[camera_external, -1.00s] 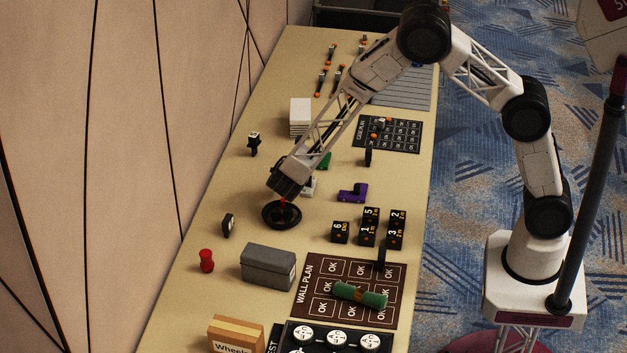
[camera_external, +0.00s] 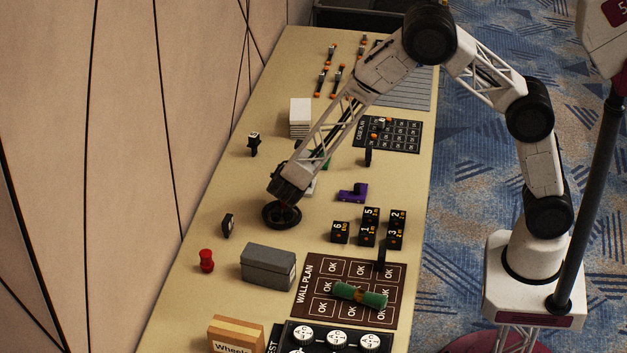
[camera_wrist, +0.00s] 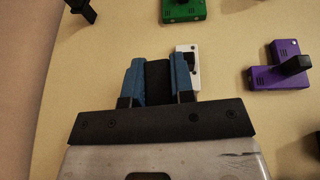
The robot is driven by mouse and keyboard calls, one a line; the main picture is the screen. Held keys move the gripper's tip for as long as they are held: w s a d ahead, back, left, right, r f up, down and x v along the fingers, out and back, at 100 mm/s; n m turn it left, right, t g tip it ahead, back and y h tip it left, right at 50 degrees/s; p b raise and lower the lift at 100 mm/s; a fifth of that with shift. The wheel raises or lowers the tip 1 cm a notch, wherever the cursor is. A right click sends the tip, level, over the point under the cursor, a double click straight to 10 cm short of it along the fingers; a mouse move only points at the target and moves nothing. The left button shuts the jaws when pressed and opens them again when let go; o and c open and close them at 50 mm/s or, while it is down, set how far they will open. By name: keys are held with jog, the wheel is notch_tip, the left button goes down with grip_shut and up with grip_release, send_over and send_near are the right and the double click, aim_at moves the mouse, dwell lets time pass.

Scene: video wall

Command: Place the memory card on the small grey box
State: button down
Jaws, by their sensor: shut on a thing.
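In the wrist view my gripper (camera_wrist: 158,82) has its two blue fingers shut on a black thing (camera_wrist: 157,75). I cannot tell whether this is the memory card, as most of it is hidden. In the external view the gripper's end (camera_external: 287,197) is low over the table, at a round black disc (camera_external: 282,217), and hides part of it. A grey box (camera_external: 268,265) with a lid stands nearer the front, below the disc in the picture. I cannot make out a memory card for certain.
A white piece (camera_wrist: 187,62) lies just past the fingers. Purple (camera_external: 353,192) and green (camera_wrist: 183,10) pieces are close by. Black numbered blocks (camera_external: 368,228) stand to the right. A small black piece (camera_external: 228,225) and a red peg (camera_external: 206,260) stand left. Table between disc and grey box is bare.

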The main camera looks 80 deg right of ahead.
jog(key=s+a+r+n+t, duration=0.1)
jog(key=s+a+r, duration=0.2)
jog(key=a, duration=0.7)
jog(key=s+a+r+n+t, duration=0.1)
jog(key=s+a+r, duration=0.2)
jog(key=s+a, duration=0.4)
jog(key=s+a+r+n+t+y, duration=0.1)
jog(key=s+a+r+t, duration=0.1)
jog(key=a, duration=1.1)
jog(key=s+r, duration=0.1)
jog(key=s, duration=0.1)
jog(key=shift+s+a+n, duration=0.3)
jog(key=shift+s+a, duration=0.1)
jog(key=shift+w, duration=0.15)
send_over(267, 252)
jog(key=shift+d+f, duration=0.1)
jog(key=shift+f, duration=0.55)
jog(key=shift+f, duration=1.75)
jog(key=shift+f, duration=0.1)
